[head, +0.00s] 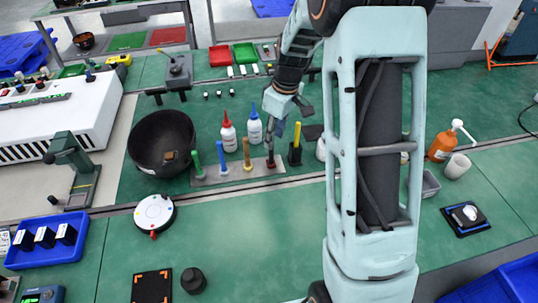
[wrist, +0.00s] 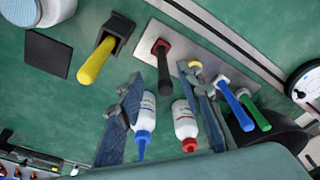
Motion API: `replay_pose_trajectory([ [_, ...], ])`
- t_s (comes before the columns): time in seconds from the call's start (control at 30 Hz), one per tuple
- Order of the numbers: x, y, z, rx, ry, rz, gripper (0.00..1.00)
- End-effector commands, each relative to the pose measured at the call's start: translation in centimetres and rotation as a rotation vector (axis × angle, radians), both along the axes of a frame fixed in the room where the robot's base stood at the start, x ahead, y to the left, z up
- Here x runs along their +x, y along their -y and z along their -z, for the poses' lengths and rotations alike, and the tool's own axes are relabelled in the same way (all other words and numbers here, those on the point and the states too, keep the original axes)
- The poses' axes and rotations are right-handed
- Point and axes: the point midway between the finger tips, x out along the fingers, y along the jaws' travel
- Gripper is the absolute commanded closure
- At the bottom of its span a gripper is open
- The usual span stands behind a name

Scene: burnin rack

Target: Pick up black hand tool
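The black hand tool (wrist: 163,72) stands with its black handle up from a red collar, in a grey rack plate (wrist: 190,50). In the head view its red base (head: 270,164) shows at the right end of the rack, with its upper part partly hidden by my gripper. My gripper (head: 271,136) is just above the tool. In the wrist view my gripper (wrist: 163,85) is open, with a finger on each side of the black handle in the picture. I see no contact, and the exact height gap cannot be told.
Green (head: 196,163), blue (head: 222,157) and yellow (head: 246,154) tools stand left in the same rack. A yellow tool in a black holder (head: 295,153) stands close right. White bottles with red (head: 228,136) and blue (head: 254,131) caps stand behind. A black bowl (head: 160,143) is left.

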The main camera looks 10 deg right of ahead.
Motion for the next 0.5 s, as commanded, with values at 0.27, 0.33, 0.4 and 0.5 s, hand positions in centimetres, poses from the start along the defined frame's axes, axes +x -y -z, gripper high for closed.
replay_pose_trajectory([
  [0.27,0.2,-0.4,2.4,-0.001,-0.002,0.0,0.67],
  [0.33,0.3,-0.7,3.2,-0.001,-0.004,0.0,0.67],
  [0.4,0.5,-1.2,4.2,-0.001,-0.004,0.0,0.67],
  [0.5,0.7,-1.4,5.6,-0.001,-0.003,0.002,0.67],
])
